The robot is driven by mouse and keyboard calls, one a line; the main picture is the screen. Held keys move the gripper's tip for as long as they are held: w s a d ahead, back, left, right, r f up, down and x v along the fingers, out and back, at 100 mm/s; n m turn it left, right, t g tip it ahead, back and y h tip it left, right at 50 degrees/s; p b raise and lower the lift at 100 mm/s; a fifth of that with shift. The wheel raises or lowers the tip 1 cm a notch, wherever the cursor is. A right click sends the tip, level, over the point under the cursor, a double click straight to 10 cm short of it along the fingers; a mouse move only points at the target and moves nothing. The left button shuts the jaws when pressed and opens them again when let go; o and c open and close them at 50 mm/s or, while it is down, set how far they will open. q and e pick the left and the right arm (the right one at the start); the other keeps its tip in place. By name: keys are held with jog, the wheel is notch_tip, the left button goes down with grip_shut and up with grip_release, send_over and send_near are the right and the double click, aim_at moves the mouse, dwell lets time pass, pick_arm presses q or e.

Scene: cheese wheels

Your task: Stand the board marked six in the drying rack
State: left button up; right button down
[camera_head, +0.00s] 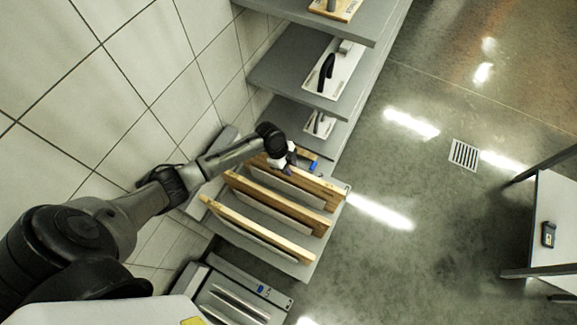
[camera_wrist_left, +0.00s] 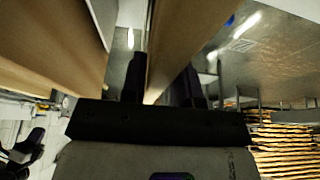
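The drying rack (camera_head: 308,269) stands by the tiled wall in the head view, with several wooden boards upright on edge in it. One board (camera_head: 265,227) is at its near side, another (camera_head: 277,201) in the middle, and one (camera_head: 322,187) at the far side. I cannot read a six on any of them. My left gripper (camera_head: 288,164) is at the upper edge of the far-side board. In the left wrist view its two dark fingers (camera_wrist_left: 161,86) stand on either side of a wooden board (camera_wrist_left: 182,40); whether they press on it is unclear. My right gripper is not in view.
Grey shelves (camera_head: 283,76) with boards and dark-handled tools rise beyond the rack. A grey unit (camera_head: 235,295) stands on its near side. A table (camera_head: 558,220) with a small dark device (camera_head: 548,234) is at right. The floor between is clear, with a drain grate (camera_head: 464,154).

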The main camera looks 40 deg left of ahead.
pick_arm(q)
jog(key=o, duration=0.3)
jog(key=shift+o, duration=0.3)
jog(key=shift+s+f, duration=0.1)
jog(key=shift+a+r+p, duration=0.15)
jog(key=shift+r+p, duration=0.35)
jog(key=shift+r, duration=0.05)
jog(key=p+v, duration=1)
jog(key=v, duration=0.2)
jog(key=shift+a+r, duration=0.15)
jog(key=shift+r, duration=0.2)
